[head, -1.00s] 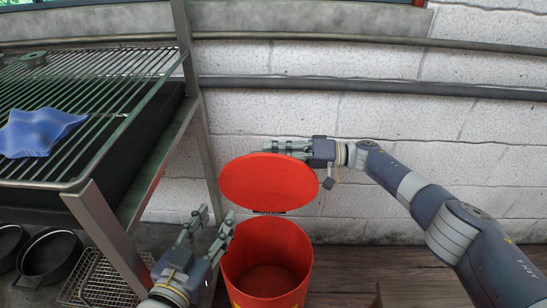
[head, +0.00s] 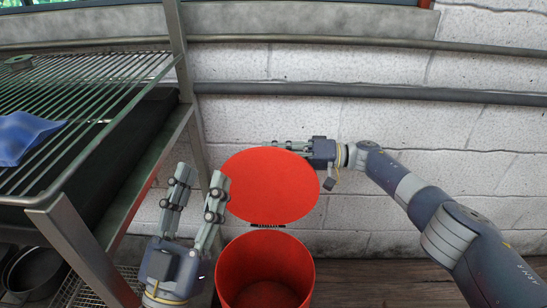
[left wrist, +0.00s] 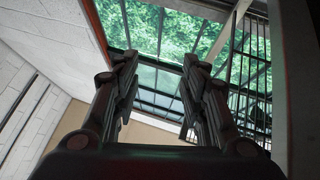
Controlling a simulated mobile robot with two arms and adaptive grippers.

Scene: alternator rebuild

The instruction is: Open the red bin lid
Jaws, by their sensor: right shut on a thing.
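The red bin (head: 265,268) stands on the floor against the white block wall, and its inside shows from above. Its round red lid (head: 268,187) is raised nearly upright at the back on the hinge (head: 267,226). My right gripper (head: 285,147) is shut at the lid's top edge; its fingertips are partly hidden behind the lid. My left gripper (head: 196,190) is open and empty, fingers pointing up, just left of the lid. In the left wrist view, the left gripper's fingers (left wrist: 160,75) are apart with nothing between them.
A metal wire rack (head: 95,85) stands at the left with a blue cloth (head: 22,137) on its upper shelf. Dark pots (head: 35,272) and a wire basket (head: 95,287) sit low beneath it. Wooden floor (head: 390,282) lies clear right of the bin.

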